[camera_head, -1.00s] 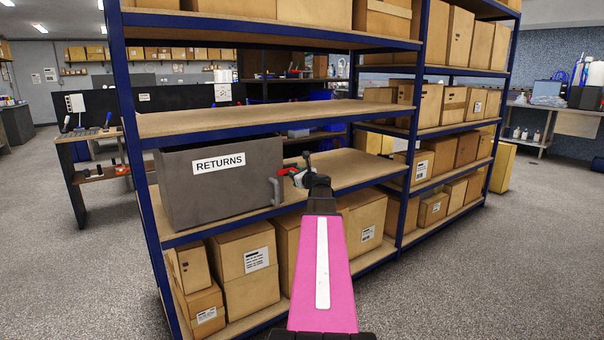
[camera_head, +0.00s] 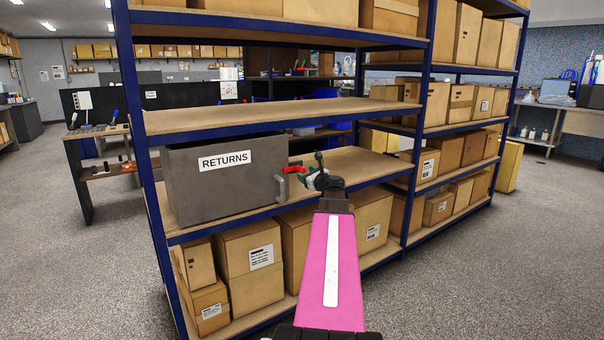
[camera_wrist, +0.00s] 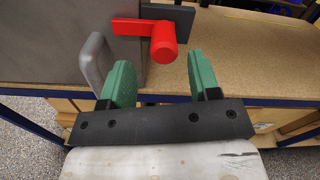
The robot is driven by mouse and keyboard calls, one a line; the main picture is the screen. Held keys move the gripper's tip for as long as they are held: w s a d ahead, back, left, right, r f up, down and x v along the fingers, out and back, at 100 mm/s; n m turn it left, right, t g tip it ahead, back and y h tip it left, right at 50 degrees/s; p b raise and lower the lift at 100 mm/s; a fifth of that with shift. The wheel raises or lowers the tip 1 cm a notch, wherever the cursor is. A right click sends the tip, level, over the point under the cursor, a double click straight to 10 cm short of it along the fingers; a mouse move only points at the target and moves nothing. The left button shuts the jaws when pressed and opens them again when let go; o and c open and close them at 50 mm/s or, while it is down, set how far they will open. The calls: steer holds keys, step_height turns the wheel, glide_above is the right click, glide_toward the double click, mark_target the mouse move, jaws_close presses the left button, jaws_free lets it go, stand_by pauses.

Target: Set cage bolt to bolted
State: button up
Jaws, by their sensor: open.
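The cage bolt is a red lever with a round red knob (camera_wrist: 164,42), on a dark plate (camera_wrist: 170,18) at the right side of the grey RETURNS box (camera_head: 225,180). It also shows in the head view as a small red piece (camera_head: 293,169). My gripper (camera_wrist: 160,80) is open, its two green fingers apart with nothing between them. In the wrist view the red knob lies just beyond the fingertips, in line with the gap. In the head view my gripper (camera_head: 312,178) is small and partly hidden behind my wrist, right of the red piece.
The box has a grey handle (camera_wrist: 94,62), close to the left finger in the wrist view. The box stands on a wooden shelf (camera_head: 360,168) with blue uprights. Another shelf board (camera_head: 270,115) runs above it. Cardboard boxes (camera_head: 250,265) fill the level below.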

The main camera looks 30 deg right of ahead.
steer(key=s, duration=0.6)
steer(key=shift+d, duration=0.15)
steer(key=a+f+n+g+y, duration=0.2)
steer(key=a+f+n+g, duration=0.3)
steer(key=a+f+n, duration=0.6)
steer(key=a+f+n+g+y, duration=0.2)
steer(key=a+f+n+g, duration=0.4)
steer(key=a, duration=0.8)
steer(key=s+a+f+n+g+h, duration=0.5)
steer(key=s+a+f+n+g, duration=0.2)
steer(key=s+a+f+n, duration=0.6)
steer(key=shift+a+f+n+h, duration=0.3)
steer(key=shift+a+f+n, duration=0.85)
steer(key=shift+f, duration=0.4)
